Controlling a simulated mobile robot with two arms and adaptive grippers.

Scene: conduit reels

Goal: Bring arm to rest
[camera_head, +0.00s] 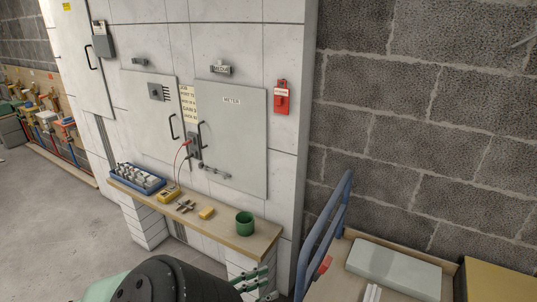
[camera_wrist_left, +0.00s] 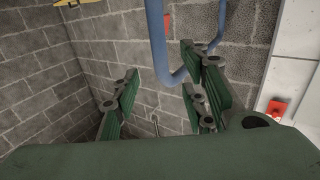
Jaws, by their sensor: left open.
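My left gripper (camera_head: 258,281) shows at the bottom of the head view, with a dark round arm part beside it. Its green-padded fingers are in front of the right end of the wooden shelf. In the left wrist view the gripper (camera_wrist_left: 163,100) has its fingers spread wide, with nothing between them but the view of a block wall and a blue tube. My right gripper is in neither view.
The wooden shelf (camera_head: 225,235) holds a green cup (camera_head: 245,223), a yellow meter (camera_head: 168,196) and a blue tray (camera_head: 138,186). A cart with a blue handle (camera_head: 328,222) stands at the right, carrying a grey box (camera_head: 394,266). Open floor (camera_head: 45,220) lies at left.

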